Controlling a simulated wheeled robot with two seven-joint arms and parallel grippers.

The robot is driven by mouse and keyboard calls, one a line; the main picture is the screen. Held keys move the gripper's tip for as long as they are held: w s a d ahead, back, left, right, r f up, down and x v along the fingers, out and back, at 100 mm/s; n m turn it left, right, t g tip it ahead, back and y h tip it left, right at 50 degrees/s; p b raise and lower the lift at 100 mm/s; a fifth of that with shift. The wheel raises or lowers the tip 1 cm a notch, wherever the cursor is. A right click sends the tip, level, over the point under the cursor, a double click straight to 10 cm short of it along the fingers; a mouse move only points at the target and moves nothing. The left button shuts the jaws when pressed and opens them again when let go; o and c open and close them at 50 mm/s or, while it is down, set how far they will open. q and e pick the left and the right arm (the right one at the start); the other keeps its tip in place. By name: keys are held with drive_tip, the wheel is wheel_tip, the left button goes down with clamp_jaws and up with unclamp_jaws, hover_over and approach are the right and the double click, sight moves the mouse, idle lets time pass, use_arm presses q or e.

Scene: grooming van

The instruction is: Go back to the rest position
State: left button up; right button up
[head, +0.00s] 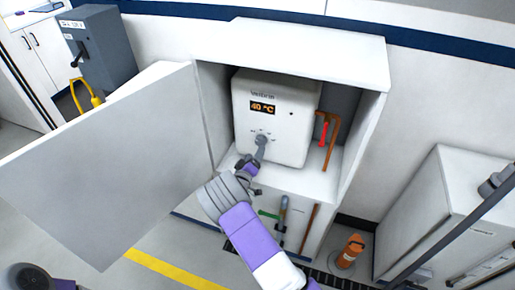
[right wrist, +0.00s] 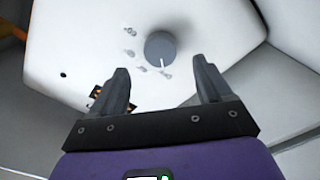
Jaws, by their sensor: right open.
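My right gripper (head: 250,168) is in front of a white heater (head: 280,95) inside an open cabinet. In the right wrist view, my right gripper (right wrist: 162,82) has its two fingers apart with nothing between them. The heater's round grey knob (right wrist: 161,48) lies just beyond the fingertips, clear of both; it also shows in the head view (head: 261,141). The heater's display (head: 262,107) reads 40 °C.
The open cabinet door (head: 110,165) spreads across the left. The cabinet (head: 375,70) walls surround the heater. Copper and red pipes (head: 332,130) run right of it.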

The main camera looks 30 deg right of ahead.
drive_tip(key=shift+s+a, duration=0.45)
drive_tip(key=shift+a, duration=0.1)
drive_tip(key=s+f+y, duration=0.1)
drive_tip(key=s+f, duration=0.1)
drive_tip(key=f, duration=0.2)
drive_tip(key=s+a+f+g+y, duration=0.1)
drive_tip(key=s+f+y, duration=0.1)
drive_tip(key=f, duration=0.2)
drive_tip(key=s+a+f+g+y, duration=0.1)
drive_tip(key=s+f+y, duration=0.1)
drive_tip(key=f, duration=0.2)
drive_tip(key=shift+s+f, duration=0.2)
drive_tip(key=shift+f, duration=0.2)
drive_tip(key=s+a+f+m+g+y, duration=0.1)
drive_tip(key=s+a+f+g+y, duration=0.3)
drive_tip(key=s+a, duration=0.35)
drive_tip(key=s+a+f+m+g+y, duration=0.1)
drive_tip(key=s+a+f+g+y, duration=0.1)
drive_tip(key=s+a+f+y, duration=0.55)
drive_tip(key=s+a+r+g, duration=0.1)
drive_tip(key=s+a+r, duration=0.1)
drive_tip(key=s+a, duration=0.2)
drive_tip(key=s+a+r+g+y, duration=0.1)
drive_tip(key=s+a+r+g, duration=0.1)
drive_tip(key=s, duration=0.6)
drive_tip(key=shift+s+a+r+m, duration=0.3)
drive_tip(key=shift+a+m, duration=0.1)
drive_tip(key=shift+a, duration=0.5)
drive_tip(key=shift+y, duration=0.25)
drive_tip(key=shift+c, duration=0.4)
